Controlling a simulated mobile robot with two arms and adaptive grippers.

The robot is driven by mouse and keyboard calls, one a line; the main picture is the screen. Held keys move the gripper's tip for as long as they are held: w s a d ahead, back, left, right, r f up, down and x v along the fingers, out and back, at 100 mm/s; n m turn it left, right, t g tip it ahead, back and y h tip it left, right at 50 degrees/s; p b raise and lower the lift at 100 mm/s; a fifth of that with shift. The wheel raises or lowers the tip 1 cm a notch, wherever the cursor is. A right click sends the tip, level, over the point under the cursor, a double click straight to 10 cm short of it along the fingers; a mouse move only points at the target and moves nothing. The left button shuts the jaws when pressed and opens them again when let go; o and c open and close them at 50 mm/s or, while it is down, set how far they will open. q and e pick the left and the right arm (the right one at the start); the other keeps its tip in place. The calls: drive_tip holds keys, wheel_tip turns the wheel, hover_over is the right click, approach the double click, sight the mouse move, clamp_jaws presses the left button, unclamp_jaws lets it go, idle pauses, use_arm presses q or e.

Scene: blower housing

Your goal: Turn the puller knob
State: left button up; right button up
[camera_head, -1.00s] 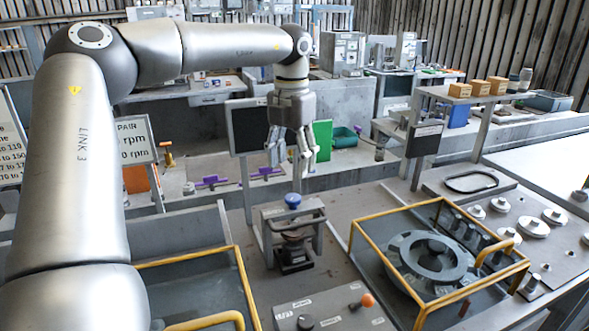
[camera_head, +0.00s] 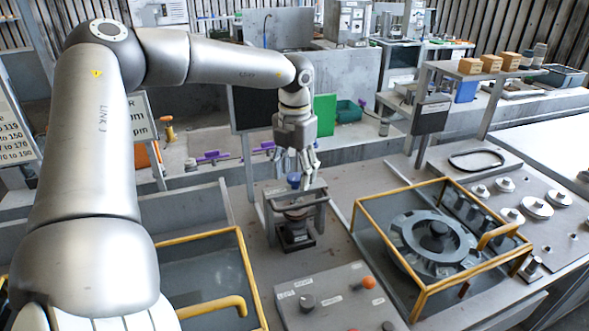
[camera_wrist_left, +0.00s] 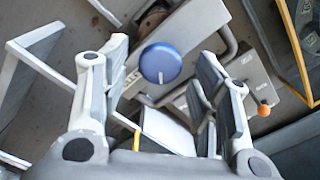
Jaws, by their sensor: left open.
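The puller knob (camera_head: 293,180) is a round blue knob on top of a small grey metal frame, the puller (camera_head: 298,212), on the bench. In the left wrist view the blue knob (camera_wrist_left: 160,64) shows from above with a pale mark near its rim. My left gripper (camera_head: 302,180) is open and points down at the knob. In the wrist view the knob lies between the lines of its two fingers (camera_wrist_left: 165,85), beyond the tips. I cannot tell whether any finger touches it. My right gripper is not in view.
A yellow-framed guard (camera_head: 437,240) around a round grey housing stands right of the puller. A control panel with an orange knob (camera_head: 368,282) lies in front. Another yellow-railed bay (camera_head: 215,235) is at the left. A dark screen (camera_head: 248,112) stands behind.

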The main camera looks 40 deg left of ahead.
use_arm(q)
drive_tip(key=shift+f, duration=0.2)
drive_tip(key=c, duration=1)
drive_tip(key=shift+c, duration=0.2)
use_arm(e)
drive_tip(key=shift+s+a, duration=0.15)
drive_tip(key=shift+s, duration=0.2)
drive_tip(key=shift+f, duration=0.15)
